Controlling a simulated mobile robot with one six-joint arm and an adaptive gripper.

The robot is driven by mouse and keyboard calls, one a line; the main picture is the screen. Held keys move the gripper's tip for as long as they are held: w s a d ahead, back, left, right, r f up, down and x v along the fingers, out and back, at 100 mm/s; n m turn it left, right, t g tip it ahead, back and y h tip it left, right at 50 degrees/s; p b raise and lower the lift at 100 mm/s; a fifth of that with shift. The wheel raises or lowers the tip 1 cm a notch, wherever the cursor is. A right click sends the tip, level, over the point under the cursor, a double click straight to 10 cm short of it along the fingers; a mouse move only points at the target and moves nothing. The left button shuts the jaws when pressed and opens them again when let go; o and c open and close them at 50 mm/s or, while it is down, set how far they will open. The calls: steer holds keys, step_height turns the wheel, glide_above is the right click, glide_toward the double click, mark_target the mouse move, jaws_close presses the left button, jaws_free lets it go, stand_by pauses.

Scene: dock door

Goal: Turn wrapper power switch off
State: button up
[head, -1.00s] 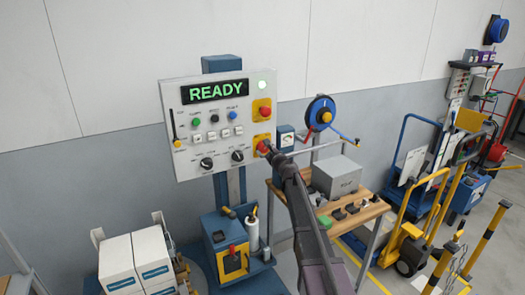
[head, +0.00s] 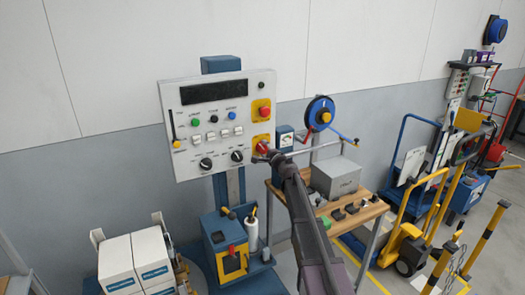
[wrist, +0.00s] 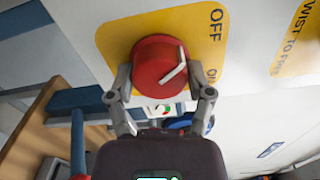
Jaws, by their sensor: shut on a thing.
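The wrapper control panel (head: 190,160) is a pale board on a blue post. The power switch is a red round knob (wrist: 158,62) on a yellow plate (wrist: 205,45) lettered OFF, with a second, partly hidden word below. A white mark on the knob slants towards the lettered side. My gripper (wrist: 160,92) is shut on the knob, one finger on each side. In the head view my gripper (head: 270,152) covers most of the knob at the panel's lower right. The panel's display (head: 214,92) is dark.
A red button on a yellow plate (head: 262,108) sits just above the switch. Black dials (head: 206,164) and small buttons are to its left. A wooden bench (head: 365,212) with a grey box (head: 335,178) stands right of the panel. White cartons (head: 118,258) are at lower left.

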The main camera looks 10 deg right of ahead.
steer(key=shift+w+n, duration=0.1)
steer(key=shift+n, duration=0.7)
steer(key=o, duration=1.1)
steer(key=shift+a, duration=0.1)
steer(key=shift+o, duration=0.2)
steer(key=shift+s, duration=0.25)
steer(key=v, duration=1.1)
steer(key=shift+s, duration=0.25)
